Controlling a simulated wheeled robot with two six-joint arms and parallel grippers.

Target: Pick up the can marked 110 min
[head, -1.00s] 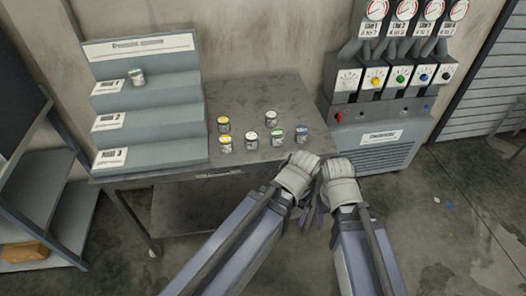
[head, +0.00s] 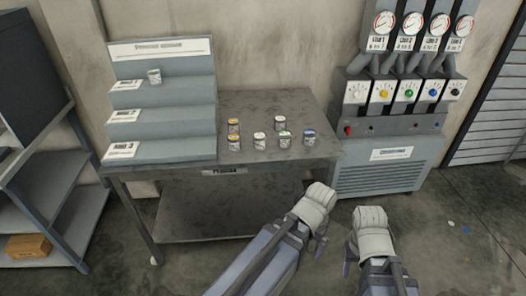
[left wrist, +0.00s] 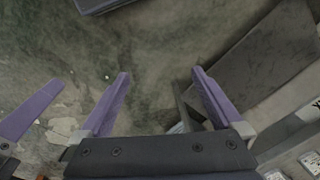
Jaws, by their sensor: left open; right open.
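Several small cans stand upright on the grey table in the head view. The markings are too small to read, so I cannot tell which is 110 min. My left gripper (left wrist: 162,85) is open and empty. My right gripper (head: 347,268) is open; both are before the table, apart from the cans.
The table (head: 262,103) has bare room behind the cans. A stepped grey rack (head: 180,120) with labels stands at its left end. A machine with gauges and knobs (head: 385,165) stands at the right. A shelf (head: 50,215) with a brown box (head: 27,246) is at far left.

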